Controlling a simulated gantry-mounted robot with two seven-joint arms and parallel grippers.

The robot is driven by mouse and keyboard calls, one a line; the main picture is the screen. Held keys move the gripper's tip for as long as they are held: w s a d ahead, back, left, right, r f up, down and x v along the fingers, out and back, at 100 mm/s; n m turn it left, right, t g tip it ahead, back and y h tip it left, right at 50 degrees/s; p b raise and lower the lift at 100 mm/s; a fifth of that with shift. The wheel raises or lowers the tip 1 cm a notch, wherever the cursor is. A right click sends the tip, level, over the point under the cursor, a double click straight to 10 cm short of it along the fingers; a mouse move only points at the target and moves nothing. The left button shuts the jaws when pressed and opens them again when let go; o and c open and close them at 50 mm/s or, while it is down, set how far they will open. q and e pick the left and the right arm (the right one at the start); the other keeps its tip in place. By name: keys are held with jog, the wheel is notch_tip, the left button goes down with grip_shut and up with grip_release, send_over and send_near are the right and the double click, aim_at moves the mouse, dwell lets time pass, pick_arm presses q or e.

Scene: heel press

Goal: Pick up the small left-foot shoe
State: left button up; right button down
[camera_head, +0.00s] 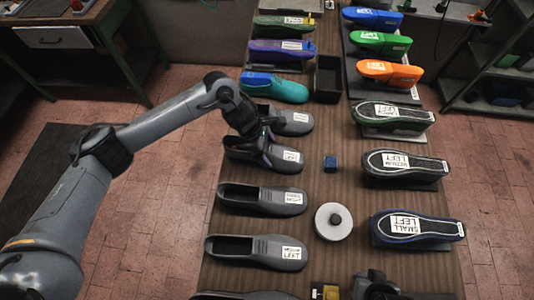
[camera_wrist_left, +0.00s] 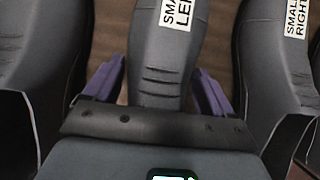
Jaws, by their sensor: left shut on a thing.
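The small left-foot shoe (camera_head: 280,163) is a dark grey shoe with a white label, in the column of grey shoes on the table. In the left wrist view, the shoe (camera_wrist_left: 163,55) runs up between my two purple fingers, and its label reads "SMALL LEFT", partly cut off. My left gripper (camera_head: 263,147) is over the shoe's middle, shut on it across its sides. I cannot tell whether the shoe is clear of the table. A dark shape at the bottom edge of the head view may be my right gripper (camera_head: 375,286); its fingers are not clear.
Grey shoes lie close on both sides: one behind (camera_head: 292,122), one in front (camera_head: 262,199). A "SMALL RIGHT" shoe (camera_wrist_left: 281,70) is to the right in the wrist view. A blue block (camera_head: 330,162), a white disc (camera_head: 334,222) and dark soles (camera_head: 416,225) are to the right.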

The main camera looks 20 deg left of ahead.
pick_arm(q)
jog(key=shift+c, duration=1.2)
pick_arm(e)
jog(key=shift+a, duration=0.1)
pick_arm(q)
jog(key=shift+r, duration=0.15)
